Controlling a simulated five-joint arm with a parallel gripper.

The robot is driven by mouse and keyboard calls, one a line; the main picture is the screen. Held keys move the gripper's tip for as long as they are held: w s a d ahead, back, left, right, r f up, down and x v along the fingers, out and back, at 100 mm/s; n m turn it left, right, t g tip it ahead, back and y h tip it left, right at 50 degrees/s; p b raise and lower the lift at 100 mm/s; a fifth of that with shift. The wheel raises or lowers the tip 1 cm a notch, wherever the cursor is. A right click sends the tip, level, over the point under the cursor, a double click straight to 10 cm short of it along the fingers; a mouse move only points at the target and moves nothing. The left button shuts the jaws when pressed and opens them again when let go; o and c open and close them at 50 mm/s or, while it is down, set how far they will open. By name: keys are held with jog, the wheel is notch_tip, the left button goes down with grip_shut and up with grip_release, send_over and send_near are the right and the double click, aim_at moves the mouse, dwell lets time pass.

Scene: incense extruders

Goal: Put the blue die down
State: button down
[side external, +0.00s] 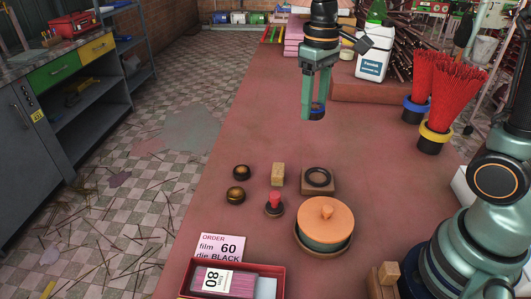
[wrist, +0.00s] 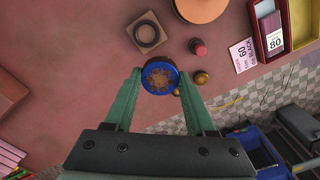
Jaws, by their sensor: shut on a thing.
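The blue die (wrist: 160,76) is a round disc with a blue rim and a brown, patterned face in the wrist view. My gripper (wrist: 158,84) is shut on it, one green finger on each side. In the side external view my gripper (side external: 314,112) hangs above the far part of the red table (side external: 245,130), with the die (side external: 317,109) partly hidden between the fingers. The die is held clear of the tabletop.
Below stand two dark round pieces (side external: 241,172), a wooden block (side external: 278,174), a red-knobbed piece (side external: 275,205), a square holder with a black ring (side external: 318,180) and an orange-lidded pot (side external: 325,220). Bundles of red sticks (side external: 437,95) stand right. Table between is bare.

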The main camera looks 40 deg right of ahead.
jog(key=shift+s+d+m, duration=0.2)
jog(key=shift+d+m, duration=0.25)
jog(key=shift+m, duration=0.05)
jog(key=shift+s+d+f+m, duration=0.1)
jog(key=shift+s+d+m, duration=0.1)
jog(key=shift+m, duration=0.1)
jog(key=f+n, duration=0.1)
jog(key=f, duration=0.4)
jog(key=d+f+n, duration=0.1)
jog(key=f, duration=0.5)
jog(key=d+f+n, duration=0.1)
jog(key=f, duration=0.5)
jog(key=shift+s+d+f+n, duration=0.1)
jog(key=shift+d+f+n, duration=0.15)
jog(key=shift+n, duration=0.15)
jog(key=shift+f, duration=0.25)
jog(key=shift+f, duration=0.35)
